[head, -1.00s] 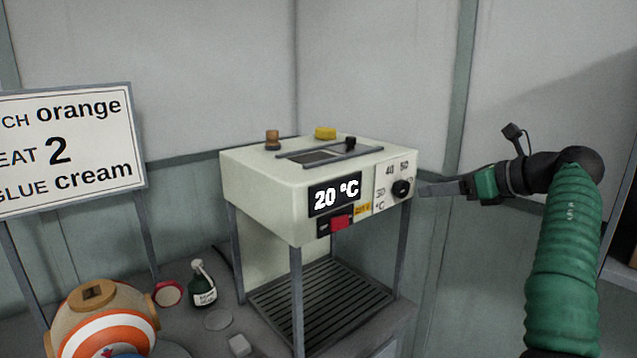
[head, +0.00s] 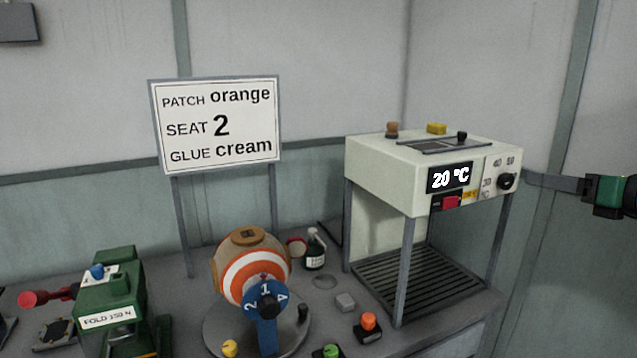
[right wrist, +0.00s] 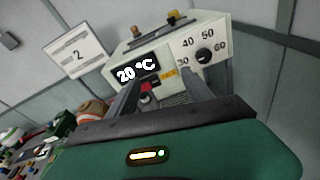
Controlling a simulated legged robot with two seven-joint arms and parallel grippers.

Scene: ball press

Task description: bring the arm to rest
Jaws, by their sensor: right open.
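My right gripper (head: 530,178) comes in from the right edge in the head view, its fingers pointing left at the dial side of the cream press (head: 385,185). In the right wrist view its two fingers stand apart with nothing held between them (right wrist: 163,85). The black temperature knob (head: 507,181) is just left of the fingertips in the head view. In the right wrist view the knob (right wrist: 204,57) shows beyond the fingers; I cannot tell whether they touch the press. The press display (head: 450,178) reads 20 °C. My left gripper is out of view.
A striped ball (head: 252,272) sits on a round base beside a blue numbered wheel (head: 266,325). A green folding machine (head: 110,300) is at left. A sign (head: 218,125) reads orange, 2, cream. A small bottle (head: 315,248) and colored buttons are on the table.

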